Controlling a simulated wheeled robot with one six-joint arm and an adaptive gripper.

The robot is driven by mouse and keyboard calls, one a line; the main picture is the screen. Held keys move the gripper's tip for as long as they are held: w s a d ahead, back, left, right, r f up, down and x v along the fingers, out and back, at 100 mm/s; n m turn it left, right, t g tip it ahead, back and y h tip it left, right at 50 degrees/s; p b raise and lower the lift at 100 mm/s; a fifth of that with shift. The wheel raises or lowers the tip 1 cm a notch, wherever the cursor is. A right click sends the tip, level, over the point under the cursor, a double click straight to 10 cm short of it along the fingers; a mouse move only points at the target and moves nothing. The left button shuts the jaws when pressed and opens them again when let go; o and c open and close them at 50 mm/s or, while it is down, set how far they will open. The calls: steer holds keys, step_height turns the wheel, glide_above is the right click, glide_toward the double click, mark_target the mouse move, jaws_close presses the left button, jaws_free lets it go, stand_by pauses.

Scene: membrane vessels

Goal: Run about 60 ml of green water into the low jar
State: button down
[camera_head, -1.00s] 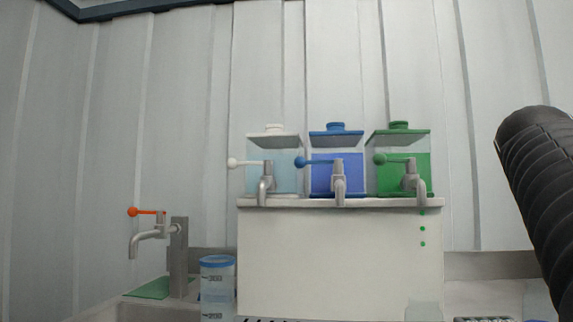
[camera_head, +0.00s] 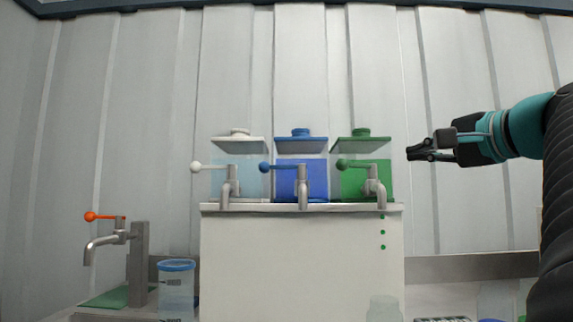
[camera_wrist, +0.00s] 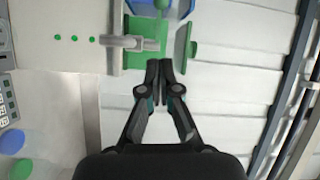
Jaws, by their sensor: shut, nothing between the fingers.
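The green tank (camera_head: 351,184) is the rightmost of three on a white stand and holds green water. Its tap (camera_head: 376,185) has a lever with a green ball (camera_head: 341,165) pointing left. No stream shows under the spout. A clear, low jar (camera_head: 384,309) stands below this spout, cut by the bottom edge. It looks empty, though its lower part is hidden. My gripper (camera_head: 412,153) is shut and empty, right of the green tank at about its lid height. The wrist view shows the shut fingertips (camera_wrist: 158,64) close beside the green tank (camera_wrist: 136,58) and its tap (camera_wrist: 125,42).
The blue tank (camera_head: 288,182) and pale tank (camera_head: 223,183) stand left. Three green dots mark the white stand (camera_head: 290,260). Lower left are a sink tap (camera_head: 120,238) with an orange ball and a blue-rimmed graduated jar (camera_head: 176,292). The wall space above the tanks is clear.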

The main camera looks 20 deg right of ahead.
steer(key=m+p, duration=0.1)
steer(key=p, duration=0.1)
glide_toward(353, 164)
steer(key=w, duration=0.7)
steer(key=shift+a+y, duration=0.3)
steer(key=shift+w+a, duration=0.1)
steer(key=shift+w, duration=0.05)
steer(key=shift+w+m+h, duration=0.1)
steer(key=shift+m+h, duration=0.3)
steer(key=shift+h, duration=0.1)
